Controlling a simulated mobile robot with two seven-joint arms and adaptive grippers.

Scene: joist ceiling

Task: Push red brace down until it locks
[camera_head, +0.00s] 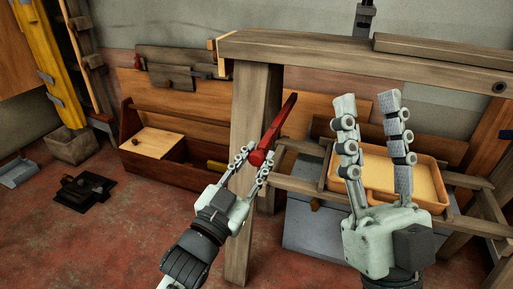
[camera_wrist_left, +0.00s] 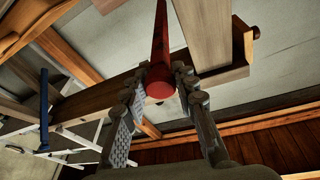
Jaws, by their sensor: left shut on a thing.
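The red brace (camera_head: 277,132) is a long, thin red bar that slants up and to the right in front of the wooden post in the head view. My left gripper (camera_head: 256,162) is shut on its thick lower end. In the left wrist view the brace (camera_wrist_left: 160,45) points away from me, with its round red end between the two fingers (camera_wrist_left: 161,85). Whether its far end touches the bench is unclear. My right gripper (camera_head: 367,100) is open and empty, fingers pointing up, in front of the yellow tray.
A wooden bench (camera_head: 340,62) with a thick post (camera_head: 250,185) stands close to my left gripper. A yellow tray (camera_head: 432,203) sits under the bench top. A wooden box (camera_head: 150,142) is at the back left. Red floor (camera_head: 110,240) is clear at the front left.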

